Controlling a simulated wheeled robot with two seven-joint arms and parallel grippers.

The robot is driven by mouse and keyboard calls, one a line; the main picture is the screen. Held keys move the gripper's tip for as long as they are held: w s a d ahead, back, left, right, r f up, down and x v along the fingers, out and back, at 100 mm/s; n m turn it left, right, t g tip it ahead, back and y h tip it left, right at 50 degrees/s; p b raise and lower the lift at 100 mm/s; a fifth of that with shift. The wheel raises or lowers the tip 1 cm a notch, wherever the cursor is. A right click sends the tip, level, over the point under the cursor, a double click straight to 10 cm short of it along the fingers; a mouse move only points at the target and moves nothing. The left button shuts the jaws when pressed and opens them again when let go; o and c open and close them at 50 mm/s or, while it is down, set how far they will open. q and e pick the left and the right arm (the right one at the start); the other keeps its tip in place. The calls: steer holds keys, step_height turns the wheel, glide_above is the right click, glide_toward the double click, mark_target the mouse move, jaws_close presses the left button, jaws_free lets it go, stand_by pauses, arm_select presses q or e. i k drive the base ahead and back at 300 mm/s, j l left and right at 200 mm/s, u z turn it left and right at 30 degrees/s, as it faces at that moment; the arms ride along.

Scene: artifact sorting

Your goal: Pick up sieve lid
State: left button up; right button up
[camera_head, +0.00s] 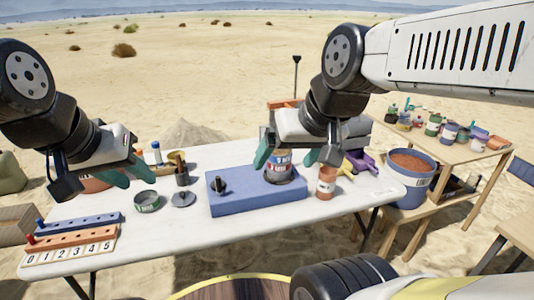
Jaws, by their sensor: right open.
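A small grey disc with an upright knob (183,199), which looks like the sieve lid, lies flat on the white table (240,228). A short green ring-shaped sieve (147,203) stands just left of it. My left gripper (130,180) is above the table's left part, up and left of the disc, with its teal fingers apart and nothing seen between them. My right gripper (288,160) is open over a banded red, white and blue stack (279,172) on the blue box (258,202). Its fingers are on either side of the stack; contact cannot be told.
A dark cup with tools (181,176) stands close behind the disc. A numbered rack (70,257) is at the front left. An orange jar (326,186) stands right of the box. A blue bucket of soil (411,190) is beyond the table's right end. The table's front middle is clear.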

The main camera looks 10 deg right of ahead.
mark_target(182, 198)
steer(key=i+j+u, duration=0.35)
steer(key=i+u, duration=0.35)
steer(key=k+j, duration=0.05)
steer(key=k, duration=0.05)
